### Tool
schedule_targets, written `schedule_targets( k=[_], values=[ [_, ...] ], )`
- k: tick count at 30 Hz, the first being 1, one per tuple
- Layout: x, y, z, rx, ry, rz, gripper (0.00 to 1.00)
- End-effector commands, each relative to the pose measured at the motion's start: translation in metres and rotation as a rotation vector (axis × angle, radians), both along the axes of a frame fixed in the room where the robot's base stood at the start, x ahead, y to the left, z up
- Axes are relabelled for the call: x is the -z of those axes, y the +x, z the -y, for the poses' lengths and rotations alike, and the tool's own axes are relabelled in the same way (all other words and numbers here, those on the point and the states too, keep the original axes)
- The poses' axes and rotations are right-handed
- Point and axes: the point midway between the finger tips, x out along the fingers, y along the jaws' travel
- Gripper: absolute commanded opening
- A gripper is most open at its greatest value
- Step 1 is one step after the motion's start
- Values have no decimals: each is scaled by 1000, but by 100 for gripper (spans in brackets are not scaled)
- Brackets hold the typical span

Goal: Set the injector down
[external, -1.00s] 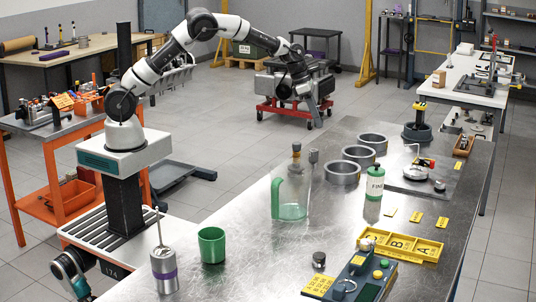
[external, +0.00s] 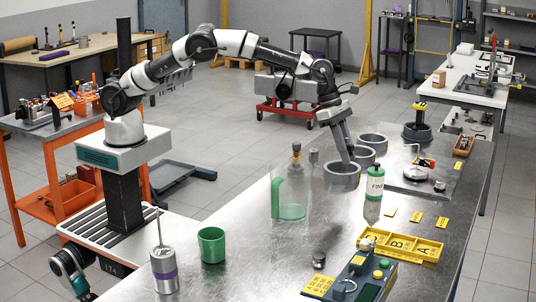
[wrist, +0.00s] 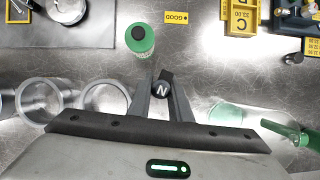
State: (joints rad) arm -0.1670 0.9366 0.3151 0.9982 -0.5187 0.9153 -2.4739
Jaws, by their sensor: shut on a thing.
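My gripper (external: 348,157) is over the metal workbench (external: 240,240), close to the near metal ring in the external view. In the wrist view my gripper (wrist: 161,95) is shut on a small dark piece with a round end marked "N", which I take to be the injector (wrist: 162,88). Only its end shows between the fingers. In the external view I cannot make it out, nor tell its height above the bench.
Metal rings (external: 341,174) stand beside my gripper. A green-and-white bottle (external: 375,184), a clear jug with green handle (external: 289,200) and a yellow A-B-C tray (external: 402,245) are nearby. Yellow tags lie right of the bottle. The bench's front middle is mostly clear.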

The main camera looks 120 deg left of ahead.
Motion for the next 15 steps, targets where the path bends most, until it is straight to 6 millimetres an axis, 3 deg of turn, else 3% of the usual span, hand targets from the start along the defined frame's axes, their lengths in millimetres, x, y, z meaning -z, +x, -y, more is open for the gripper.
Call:
schedule_targets(
  k=[4,15],
  values=[
    [2,8,20,27,0,-1,0],
    [51,9,23,30,-2,-1,0]
  ],
)
